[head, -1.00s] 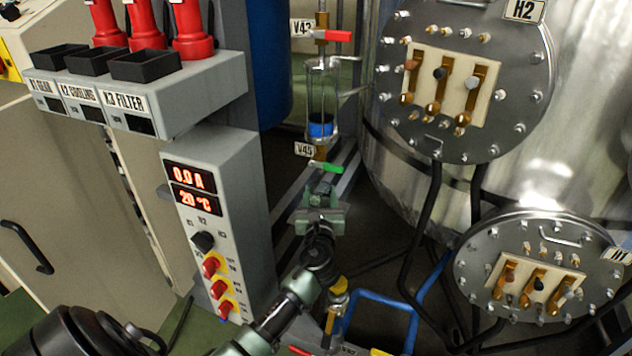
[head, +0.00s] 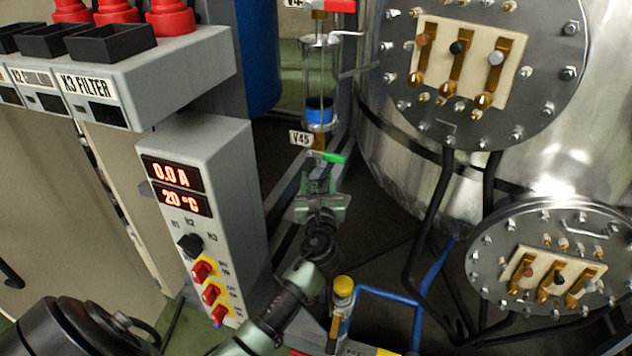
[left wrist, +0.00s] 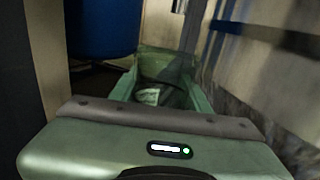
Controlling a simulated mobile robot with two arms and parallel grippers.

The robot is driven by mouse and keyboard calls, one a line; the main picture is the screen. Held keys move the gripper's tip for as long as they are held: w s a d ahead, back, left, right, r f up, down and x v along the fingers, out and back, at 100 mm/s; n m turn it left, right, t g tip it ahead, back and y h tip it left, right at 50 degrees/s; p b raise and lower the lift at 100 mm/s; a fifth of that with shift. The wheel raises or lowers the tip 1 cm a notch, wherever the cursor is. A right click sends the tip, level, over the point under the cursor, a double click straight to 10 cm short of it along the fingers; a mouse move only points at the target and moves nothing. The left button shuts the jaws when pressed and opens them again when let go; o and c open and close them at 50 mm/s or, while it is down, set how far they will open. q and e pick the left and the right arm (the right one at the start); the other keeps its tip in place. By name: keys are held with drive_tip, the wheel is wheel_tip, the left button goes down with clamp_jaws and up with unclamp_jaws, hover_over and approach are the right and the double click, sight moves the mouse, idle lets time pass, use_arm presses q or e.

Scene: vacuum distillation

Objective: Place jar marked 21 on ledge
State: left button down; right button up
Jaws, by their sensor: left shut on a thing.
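My left gripper (head: 320,178) is in the middle of the head view, just below the valve with the green handle. In the left wrist view its two green fingers (left wrist: 160,72) point away from the camera. They are shut on a dark, rounded thing with a small pale label (left wrist: 150,96), likely the jar. The number on the label is too small to read. The head view does not show the held thing clearly, as the gripper hides it. I cannot make out which surface is the ledge. My right gripper is not in view.
Valve V45's green handle (head: 333,157) and a glass vessel (head: 320,75) with a blue band stand close above the gripper. A grey control box (head: 205,200) is to the left. A large steel tank (head: 545,165) with black cables is to the right. A blue drum (head: 262,50) stands behind.

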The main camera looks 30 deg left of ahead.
use_arm(q)
drive_tip(key=shift+d+r, duration=0.15)
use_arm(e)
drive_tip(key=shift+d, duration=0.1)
use_arm(q)
drive_tip(key=c, duration=1)
unclamp_jaws()
drive_tip(key=shift+f, duration=0.2)
drive_tip(key=o, duration=0.3)
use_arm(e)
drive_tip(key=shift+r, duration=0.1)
use_arm(q)
drive_tip(key=shift+r, duration=0.15)
drive_tip(key=shift+s+d, duration=0.15)
drive_tip(key=shift+s, duration=0.15)
drive_tip(key=p+v, duration=0.1)
drive_tip(key=v, duration=1)
drive_tip(key=shift+s+d, duration=0.1)
drive_tip(key=shift+s, duration=0.05)
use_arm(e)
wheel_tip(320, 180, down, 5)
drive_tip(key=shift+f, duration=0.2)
